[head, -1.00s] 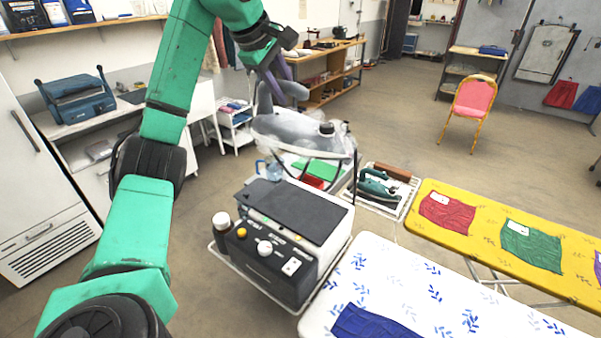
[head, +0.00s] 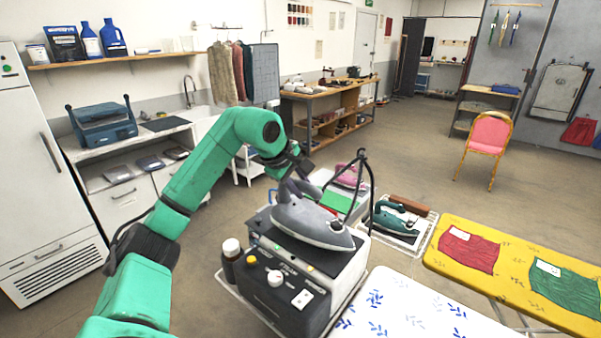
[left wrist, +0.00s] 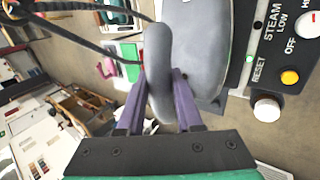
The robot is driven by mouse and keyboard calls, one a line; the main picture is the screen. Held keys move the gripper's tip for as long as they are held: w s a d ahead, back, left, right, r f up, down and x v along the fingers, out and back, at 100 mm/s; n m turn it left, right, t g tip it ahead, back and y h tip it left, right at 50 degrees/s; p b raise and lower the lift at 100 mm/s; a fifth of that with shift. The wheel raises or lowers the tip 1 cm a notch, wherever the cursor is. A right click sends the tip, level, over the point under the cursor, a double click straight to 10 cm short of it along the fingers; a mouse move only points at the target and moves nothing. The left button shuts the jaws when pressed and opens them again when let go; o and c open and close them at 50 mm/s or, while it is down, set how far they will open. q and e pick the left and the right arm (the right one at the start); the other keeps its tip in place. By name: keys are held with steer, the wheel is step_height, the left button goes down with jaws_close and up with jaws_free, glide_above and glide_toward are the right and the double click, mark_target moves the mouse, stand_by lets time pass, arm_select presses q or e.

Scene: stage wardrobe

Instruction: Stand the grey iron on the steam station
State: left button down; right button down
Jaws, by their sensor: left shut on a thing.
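The grey iron (head: 312,222) is over the top of the steam station (head: 312,294), sole down and nose to the right. I cannot tell if its sole touches the top. My left gripper (head: 290,188) is shut on the iron's handle, above its rear part. In the left wrist view the purple fingers (left wrist: 160,98) sit on both sides of the grey handle (left wrist: 158,62), and the iron's body (left wrist: 202,45) is beside the station's control panel (left wrist: 278,60). The iron hides much of the station's top. My right gripper is not in view.
A dark bottle with a white cap (head: 231,262) stands at the station's left. A black cord stand (head: 360,185) rises behind the iron. A green iron (head: 393,218) lies on a rack to the right. A white ironing board (head: 400,305) and a yellow one (head: 520,285) fill the right front.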

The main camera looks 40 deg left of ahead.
arm_select(q)
steer(key=shift+f, duration=0.8)
steer(key=c, duration=0.6)
jaws_free()
steer(key=shift+d, duration=0.1)
steer(key=shift+s, duration=0.1)
steer(key=shift+s+r, duration=0.1)
steer(key=shift+r, duration=0.15)
steer(key=v, duration=1.1)
steer(key=shift+s+r+b, duration=0.15)
steer(key=shift+b, duration=0.2)
